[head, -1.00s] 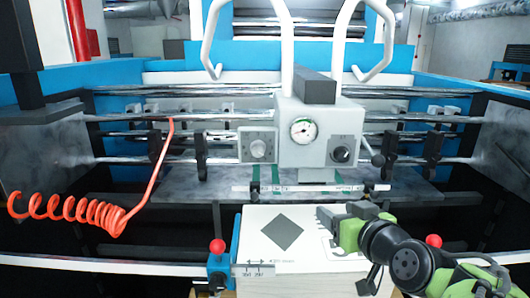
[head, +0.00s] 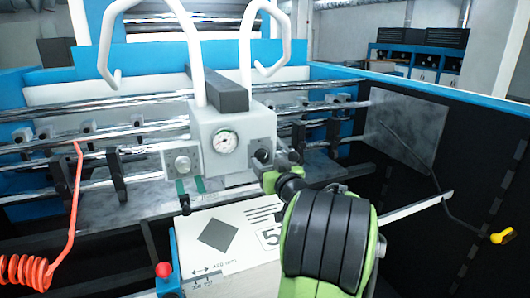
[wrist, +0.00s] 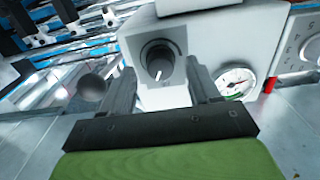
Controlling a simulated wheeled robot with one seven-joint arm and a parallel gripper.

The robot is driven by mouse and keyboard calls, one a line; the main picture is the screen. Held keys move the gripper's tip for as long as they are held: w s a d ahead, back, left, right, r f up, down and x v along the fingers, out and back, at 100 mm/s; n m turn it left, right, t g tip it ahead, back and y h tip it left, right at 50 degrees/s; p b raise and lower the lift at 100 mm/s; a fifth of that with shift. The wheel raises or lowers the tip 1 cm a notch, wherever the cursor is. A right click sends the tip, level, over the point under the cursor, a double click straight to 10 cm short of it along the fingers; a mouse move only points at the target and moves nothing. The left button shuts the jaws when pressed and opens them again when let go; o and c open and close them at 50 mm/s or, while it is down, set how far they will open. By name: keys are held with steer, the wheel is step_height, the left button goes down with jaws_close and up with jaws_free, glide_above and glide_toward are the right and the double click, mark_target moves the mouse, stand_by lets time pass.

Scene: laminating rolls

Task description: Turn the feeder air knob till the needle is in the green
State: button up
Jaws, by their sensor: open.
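The dark round knob (wrist: 160,62) with a white pointer mark is on the pale control box (head: 205,125). In the head view the knob (head: 262,156) is at the box's right end, partly covered by my arm. My gripper (wrist: 162,76) is open, its two dark fingers on either side of the knob in the wrist view; I cannot tell if they touch it. In the head view my gripper (head: 272,178) is mostly hidden at the knob. The white round gauge (head: 225,142) is left of the knob; it also shows in the wrist view (wrist: 237,82).
A second, paler knob (head: 183,163) is at the box's left end. A black ball (wrist: 92,88) shows beside the fingers. A paper stack (head: 225,240) with a dark diamond lies below. A red coiled hose (head: 35,270) hangs at the left, and metal bars run behind.

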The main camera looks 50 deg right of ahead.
steer(key=shift+x, duration=1.2)
steer(key=shift+a, duration=0.1)
steer(key=shift+s, duration=0.1)
steer(key=c, duration=1)
steer(key=shift+c, duration=0.2)
